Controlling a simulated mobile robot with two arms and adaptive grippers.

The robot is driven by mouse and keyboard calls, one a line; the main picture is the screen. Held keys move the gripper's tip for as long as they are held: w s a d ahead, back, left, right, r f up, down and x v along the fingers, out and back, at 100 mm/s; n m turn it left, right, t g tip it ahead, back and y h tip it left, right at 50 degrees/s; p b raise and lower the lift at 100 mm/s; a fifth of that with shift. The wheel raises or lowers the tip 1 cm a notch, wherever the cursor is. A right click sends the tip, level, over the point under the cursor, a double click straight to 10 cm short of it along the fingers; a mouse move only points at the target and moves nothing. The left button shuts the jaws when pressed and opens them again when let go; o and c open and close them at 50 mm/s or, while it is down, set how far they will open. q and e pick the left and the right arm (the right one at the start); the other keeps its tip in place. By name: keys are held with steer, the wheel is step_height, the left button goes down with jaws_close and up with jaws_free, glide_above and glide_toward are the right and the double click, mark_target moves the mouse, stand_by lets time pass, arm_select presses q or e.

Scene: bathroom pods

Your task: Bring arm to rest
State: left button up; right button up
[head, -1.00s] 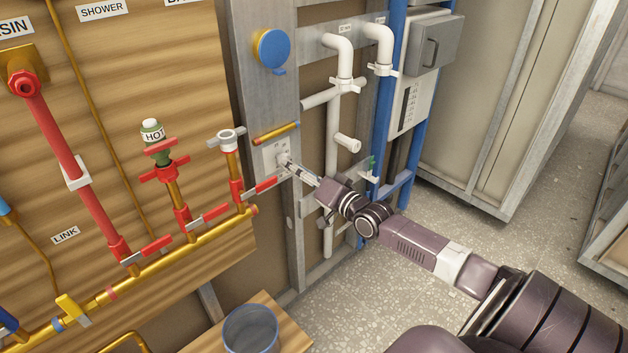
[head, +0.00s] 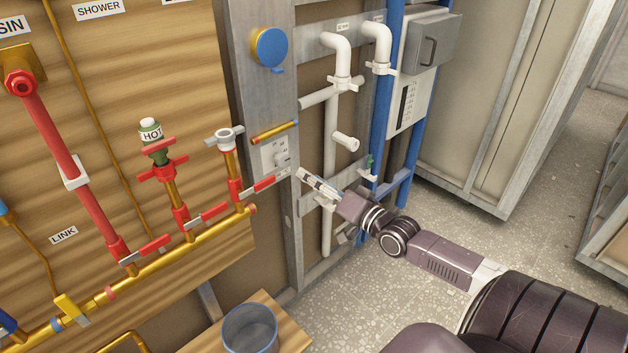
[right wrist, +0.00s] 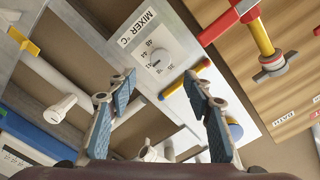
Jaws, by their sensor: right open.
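My right gripper (head: 302,175) is at the end of my right arm, in front of the metal post. It is empty, and its two blue-padded fingers stand apart in the right wrist view (right wrist: 158,84). The white mixer dial (head: 281,159) on its plate is just beyond the fingertips, to their upper left in the head view. The dial also shows in the right wrist view (right wrist: 158,59), with the word MIXER and temperature numbers around it. The fingers appear clear of the dial. My left gripper is in no view.
Red and brass pipes with valves (head: 180,215) run along the wooden panel on the left. White pipes (head: 331,150) and blue uprights (head: 384,110) stand close behind the gripper. A bucket (head: 249,328) stands at the bottom. Open floor (head: 440,212) lies to the right.

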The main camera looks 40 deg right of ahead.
steer(key=s+d+f+n+g+h, duration=0.1)
steer(key=s+d+f+g, duration=0.15)
steer(key=f, duration=0.95)
steer(key=s+d+f+g+h, duration=0.15)
steer(key=s+f, duration=0.25)
steer(key=f, duration=0.8)
steer(key=s+a+f+n+g, duration=0.1)
steer(key=s+a+f+g, duration=0.1)
steer(key=s+f, duration=0.45)
steer(key=s+a+f+n+g, duration=0.2)
steer(key=s+f, duration=0.2)
steer(key=f, duration=0.5)
steer(key=s+a+f+n+g, duration=0.2)
steer(key=s+a+f, duration=0.4)
steer(key=s, duration=0.4)
steer(key=s+a+f+n+g, duration=0.2)
steer(key=s+a+f+g, duration=0.2)
steer(key=s+a+f, duration=0.3)
steer(key=s+a+f+n+g, duration=0.2)
steer(key=s+a+f, duration=0.5)
steer(key=s, duration=0.8)
steer(key=shift+a+f+n+g+y+p, duration=0.15)
steer(key=shift+n+g+y+p, duration=0.15)
steer(key=shift+n+g+y, duration=0.15)
